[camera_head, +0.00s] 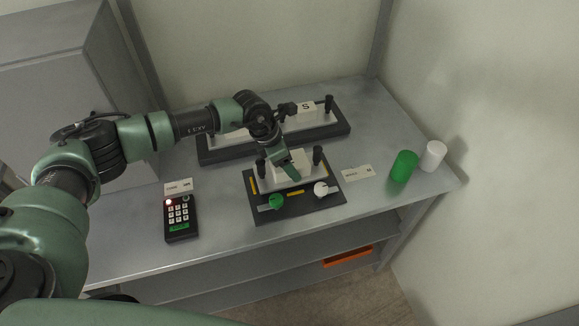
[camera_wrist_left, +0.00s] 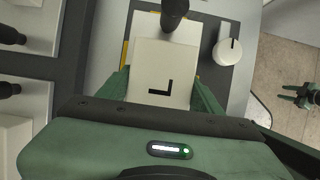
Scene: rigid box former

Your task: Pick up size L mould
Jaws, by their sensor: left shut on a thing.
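The size L mould is a pale block marked "L" (camera_wrist_left: 160,62) in the left wrist view. My left gripper (camera_head: 291,173) is shut on it, with one green finger on each side of the block; the gripper also shows in the left wrist view (camera_wrist_left: 164,92). In the head view the pale mould (camera_head: 279,159) is partly hidden by the gripper. It is over the dark fixture plate (camera_head: 259,215), between two black posts. I cannot tell whether it rests there or is lifted. A small dark green part at the right edge of the left wrist view may be my right gripper.
A green knob (camera_head: 276,202) and a white knob (camera_head: 320,189) are on the plate. Behind is a dark rack (camera_head: 217,155) with a block marked "S" (camera_head: 306,107). A keypad (camera_head: 180,217) stands left. A green cylinder (camera_head: 403,166) and a white cylinder (camera_head: 433,156) stand right.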

